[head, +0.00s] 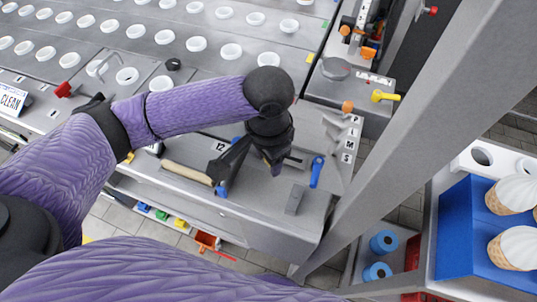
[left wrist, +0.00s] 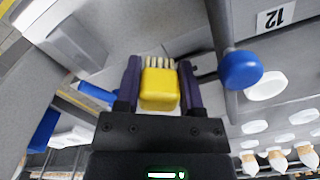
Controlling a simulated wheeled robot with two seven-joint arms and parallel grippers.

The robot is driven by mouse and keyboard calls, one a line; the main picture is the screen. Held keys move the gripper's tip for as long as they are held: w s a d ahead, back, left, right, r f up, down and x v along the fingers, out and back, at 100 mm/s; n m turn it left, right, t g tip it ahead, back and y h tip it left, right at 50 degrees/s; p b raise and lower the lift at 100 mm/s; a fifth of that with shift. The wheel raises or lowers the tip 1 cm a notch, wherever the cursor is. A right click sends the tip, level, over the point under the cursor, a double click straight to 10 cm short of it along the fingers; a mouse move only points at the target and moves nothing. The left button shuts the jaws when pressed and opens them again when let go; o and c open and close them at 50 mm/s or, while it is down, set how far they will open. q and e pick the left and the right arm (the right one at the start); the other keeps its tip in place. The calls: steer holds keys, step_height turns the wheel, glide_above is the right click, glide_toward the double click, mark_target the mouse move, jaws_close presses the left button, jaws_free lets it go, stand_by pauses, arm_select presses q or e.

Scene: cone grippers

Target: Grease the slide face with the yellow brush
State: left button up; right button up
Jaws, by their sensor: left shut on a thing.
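My left gripper (head: 276,168) points down over the front bench at the middle of the head view. In the left wrist view my left gripper (left wrist: 159,75) is shut on the yellow brush (left wrist: 159,90), with its pale bristles pointing away from the palm. In the head view the brush is hidden behind the wrist and gripper. A grey raised metal block (head: 296,200) stands on the bench right of the gripper; it also shows upper left in the left wrist view (left wrist: 78,42). I cannot tell which surface is the slide face. My right gripper is out of view.
A pale wooden-looking bar (head: 187,173) lies to the left. A grey post (head: 410,110) rises on the right. White cups (head: 231,51) fill the conveyor behind.

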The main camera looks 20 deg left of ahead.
arm_select(q)
steer(key=shift+f, duration=1)
